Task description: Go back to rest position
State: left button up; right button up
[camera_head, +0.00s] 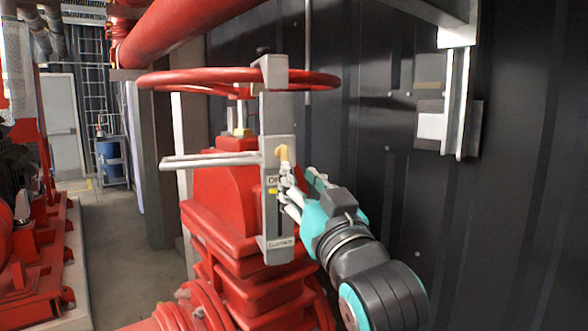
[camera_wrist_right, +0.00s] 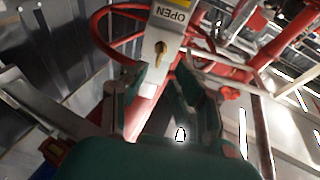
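My right gripper (camera_head: 290,188) is in front of the grey indicator plate (camera_head: 279,222) on the red valve (camera_head: 228,200) in the head view. In the right wrist view the same gripper (camera_wrist_right: 158,95) has its two fingers spread, with nothing between the tips. My left gripper is not in view.
A red handwheel (camera_head: 200,77) tops the valve, and a grey bar (camera_head: 210,160) sticks out left from the plate. A dark wall (camera_head: 520,180) stands close on the right. Red pump equipment (camera_head: 35,240) is at left; the floor (camera_head: 120,235) between is clear.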

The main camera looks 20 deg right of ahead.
jog(key=shift+s+f, duration=0.2)
jog(key=shift+s, duration=0.15)
